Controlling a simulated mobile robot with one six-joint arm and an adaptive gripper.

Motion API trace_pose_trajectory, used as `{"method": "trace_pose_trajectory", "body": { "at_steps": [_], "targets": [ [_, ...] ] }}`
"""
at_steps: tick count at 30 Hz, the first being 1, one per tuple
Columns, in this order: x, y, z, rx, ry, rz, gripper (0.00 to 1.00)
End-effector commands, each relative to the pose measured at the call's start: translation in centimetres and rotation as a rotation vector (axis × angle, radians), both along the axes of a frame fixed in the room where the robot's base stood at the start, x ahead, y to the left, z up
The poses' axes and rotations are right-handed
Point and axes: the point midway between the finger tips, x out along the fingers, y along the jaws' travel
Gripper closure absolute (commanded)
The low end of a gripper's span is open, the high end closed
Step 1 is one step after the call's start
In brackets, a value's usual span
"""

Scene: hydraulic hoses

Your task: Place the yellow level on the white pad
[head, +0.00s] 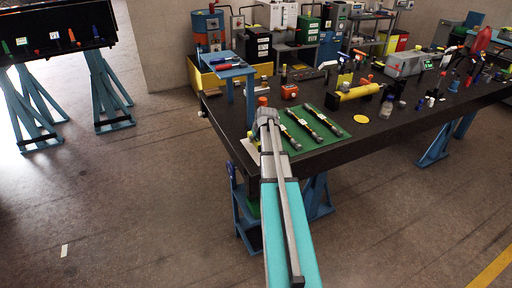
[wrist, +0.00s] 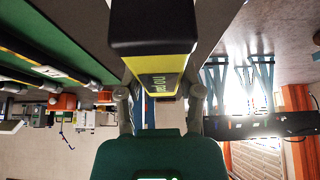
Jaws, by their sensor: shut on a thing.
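My gripper (wrist: 160,100) is shut on the yellow level (wrist: 158,75), which shows large in the wrist view as a yellow body with black end and dark lettering. In the head view my gripper (head: 266,116) is over the near left corner of the dark table, and my arm hides the level there. A pale pad (head: 250,149), likely the white pad, lies at that corner, left of the green mat and partly hidden by my arm. I cannot tell whether the level touches anything below it.
The green mat (head: 338,130) carries dark hoses with light bands (head: 305,128). A blue stand (head: 230,73) rises at the table's left end. A yellow disc (head: 361,118), yellow cylinder (head: 358,91) and bottles stand farther right.

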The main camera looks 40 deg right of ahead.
Motion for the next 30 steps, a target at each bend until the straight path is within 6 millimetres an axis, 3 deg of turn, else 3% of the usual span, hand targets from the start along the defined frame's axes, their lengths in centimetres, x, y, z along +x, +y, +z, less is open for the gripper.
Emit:
{"method": "trace_pose_trajectory", "body": {
  "at_steps": [8,22,30],
  "targets": [
    [0.1,-0.1,-0.2,0.0,0.0,0.0,1.0],
    [0.5,-0.7,-3.6,0.0,0.0,0.0,1.0],
    [0.5,-0.7,-4.0,0.0,0.0,0.0,1.0]
  ]
}}
